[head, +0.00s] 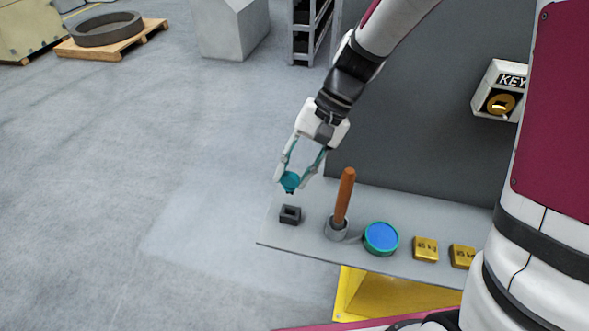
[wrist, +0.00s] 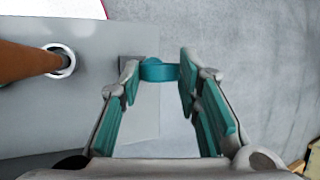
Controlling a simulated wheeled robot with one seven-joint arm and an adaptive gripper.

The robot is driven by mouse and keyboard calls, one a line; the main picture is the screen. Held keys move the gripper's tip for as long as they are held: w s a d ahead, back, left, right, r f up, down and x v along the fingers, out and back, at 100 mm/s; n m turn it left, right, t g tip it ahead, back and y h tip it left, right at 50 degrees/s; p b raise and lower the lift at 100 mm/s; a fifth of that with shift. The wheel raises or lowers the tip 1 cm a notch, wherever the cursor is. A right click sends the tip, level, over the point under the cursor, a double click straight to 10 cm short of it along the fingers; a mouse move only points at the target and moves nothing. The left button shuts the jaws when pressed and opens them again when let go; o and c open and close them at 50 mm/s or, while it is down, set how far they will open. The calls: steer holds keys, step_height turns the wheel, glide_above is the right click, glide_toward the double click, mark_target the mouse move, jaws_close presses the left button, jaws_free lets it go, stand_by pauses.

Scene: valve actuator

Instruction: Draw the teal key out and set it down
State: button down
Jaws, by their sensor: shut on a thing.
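The teal key (head: 290,182) is between the fingertips of my gripper (head: 291,178), which is shut on it. In the wrist view the key (wrist: 160,71) spans the space between the teal-padded fingers (wrist: 160,75). A small dark block with an opening in its top (head: 290,215) sits below the key on the left end of the grey shelf. A gap shows between the key and this block in the head view. The block (wrist: 131,66) shows partly behind the left finger in the wrist view. The key's lower end is hard to make out.
On the grey shelf (head: 300,241) stand a wooden handle (head: 345,195) in a grey cup, a teal-rimmed blue round dish (head: 381,237) and two yellow weights (head: 425,249) (head: 462,256). A box marked KEY (head: 498,90) is on the dark panel. Open floor lies left of the shelf.

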steer(key=shift+f+b, duration=1.2)
steer(key=shift+f, duration=1.7)
steer(key=shift+f, duration=1.65)
steer(key=c, duration=1.1)
jaws_free()
steer(key=shift+r, duration=0.15)
step_height(320, 180, up, 10)
steer(key=shift+f, duration=0.1)
steer(key=shift+s, duration=0.15)
